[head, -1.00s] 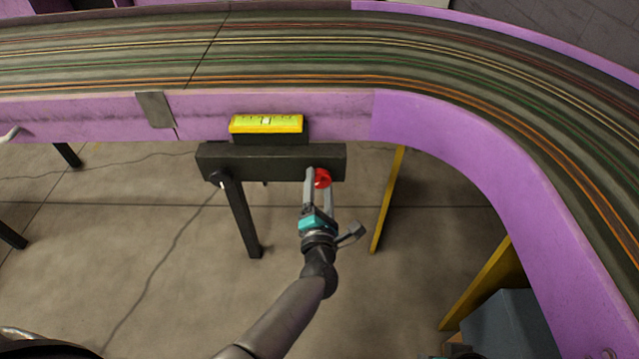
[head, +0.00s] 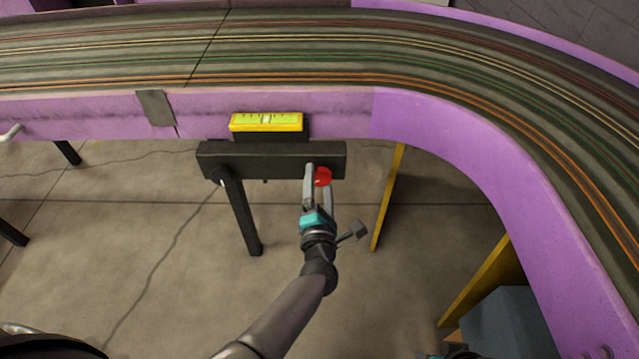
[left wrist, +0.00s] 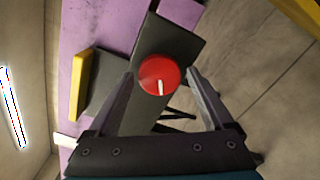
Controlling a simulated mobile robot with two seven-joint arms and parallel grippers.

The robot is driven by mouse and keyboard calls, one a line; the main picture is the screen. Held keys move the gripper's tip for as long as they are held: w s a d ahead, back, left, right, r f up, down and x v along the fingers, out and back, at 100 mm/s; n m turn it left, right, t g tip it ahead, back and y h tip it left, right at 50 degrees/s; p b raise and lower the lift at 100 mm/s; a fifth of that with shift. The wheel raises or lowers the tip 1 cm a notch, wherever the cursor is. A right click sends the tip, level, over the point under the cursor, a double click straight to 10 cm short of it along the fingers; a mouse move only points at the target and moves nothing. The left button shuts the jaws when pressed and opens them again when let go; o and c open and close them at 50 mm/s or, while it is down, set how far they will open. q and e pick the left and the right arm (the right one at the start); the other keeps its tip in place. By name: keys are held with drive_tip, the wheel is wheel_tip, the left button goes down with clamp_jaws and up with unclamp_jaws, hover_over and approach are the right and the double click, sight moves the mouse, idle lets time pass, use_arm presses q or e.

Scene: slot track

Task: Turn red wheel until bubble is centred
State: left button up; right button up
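The red wheel (head: 323,177) is on the front of a dark beam (head: 255,161), near its right end. It is round with a white mark in the left wrist view (left wrist: 159,75), the mark pointing down in that picture. My left gripper (head: 317,178) is at the wheel. In the left wrist view its fingers (left wrist: 161,73) stand apart on either side of the wheel, with small gaps visible. The yellow level (head: 266,123) sits above the beam; its pale bubble appears near the middle, too small to judge exactly. A bit of my right gripper shows at the bottom edge, fingers hidden.
The purple track wall (head: 440,120) runs behind the level and curves round to the right. A dark leg (head: 242,215) and a yellow post (head: 387,200) flank my left arm. A grey box (head: 508,322) stands at the lower right. The floor between is clear.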

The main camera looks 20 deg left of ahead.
use_arm(q)
drive_tip(key=shift+o, duration=0.8)
drive_tip(key=shift+s, duration=0.2)
drive_tip(key=p+v, duration=0.2)
drive_tip(key=v, duration=0.9)
drive_tip(key=shift+s+d+p, duration=0.2)
drive_tip(key=shift+s+p, duration=0.1)
drive_tip(key=shift+p, duration=0.1)
use_arm(e)
wheel_tip(320, 180, down, 6)
drive_tip(key=s+g, duration=0.1)
drive_tip(key=s, duration=0.1)
drive_tip(key=shift+s+d+r, duration=0.2)
drive_tip(key=shift+s, duration=0.05)
